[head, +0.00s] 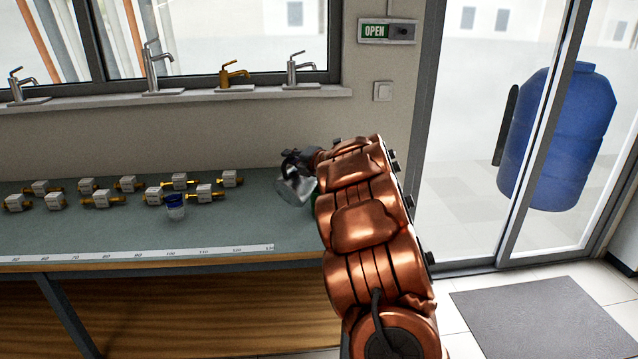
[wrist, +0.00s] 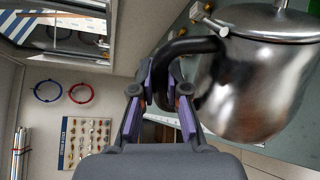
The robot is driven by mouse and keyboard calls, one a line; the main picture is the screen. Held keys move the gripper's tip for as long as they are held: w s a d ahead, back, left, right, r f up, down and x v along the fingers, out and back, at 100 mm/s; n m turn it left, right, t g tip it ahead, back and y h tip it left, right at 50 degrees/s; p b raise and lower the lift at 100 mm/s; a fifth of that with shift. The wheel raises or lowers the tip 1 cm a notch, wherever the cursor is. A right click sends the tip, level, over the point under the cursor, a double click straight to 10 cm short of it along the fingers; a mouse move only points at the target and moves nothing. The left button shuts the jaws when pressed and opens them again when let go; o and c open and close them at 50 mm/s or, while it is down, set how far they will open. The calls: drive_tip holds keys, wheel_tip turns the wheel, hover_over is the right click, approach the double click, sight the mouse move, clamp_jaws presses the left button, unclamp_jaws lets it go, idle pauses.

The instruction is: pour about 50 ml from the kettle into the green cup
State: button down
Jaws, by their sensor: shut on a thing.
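The silver metal kettle (head: 295,190) is at the right end of the bench in the head view, and it looks tilted there. It fills the right of the wrist view (wrist: 255,85), with its lid and black handle (wrist: 188,48) showing. My gripper (wrist: 170,92) is shut on the handle; in the head view my gripper (head: 298,160) is small and dark at the kettle's upper side. A sliver of green (head: 314,204) shows between the kettle and my arm, probably the green cup, mostly hidden. The spout and any stream of water cannot be made out.
A clear cup with a blue band (head: 175,207) stands on the bench (head: 130,228), left of the kettle. Several brass valve fittings with white tags (head: 102,199) stand behind and left. A measuring strip (head: 150,254) runs along the front edge. Taps (head: 158,68) line the sill.

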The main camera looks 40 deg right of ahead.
drive_tip(key=shift+d+r+p, duration=0.1)
drive_tip(key=shift+r+p, duration=0.15)
drive_tip(key=shift+p, duration=0.05)
drive_tip(key=d+r+p, duration=0.1)
drive_tip(key=p, duration=0.2)
drive_tip(key=shift+m, duration=0.4)
drive_tip(key=d+p, duration=0.1)
drive_tip(key=p, duration=0.1)
drive_tip(key=d+m+p, duration=0.1)
drive_tip(key=p, duration=0.1)
drive_tip(key=shift+w+d+r+y+p, duration=0.2)
drive_tip(key=shift+r+y+p, duration=0.1)
drive_tip(key=shift+r+p, duration=0.1)
drive_tip(key=shift+d+f, duration=0.1)
drive_tip(key=shift+f, duration=0.15)
drive_tip(key=shift+d+p, duration=0.2)
drive_tip(key=shift+p, duration=0.35)
drive_tip(key=shift+r+m+p, duration=0.3)
drive_tip(key=shift+p, duration=0.5)
drive_tip(key=shift+d+r+m+y+p, duration=0.15)
drive_tip(key=shift+d+m+y+p, duration=0.2)
drive_tip(key=shift+p, duration=0.65)
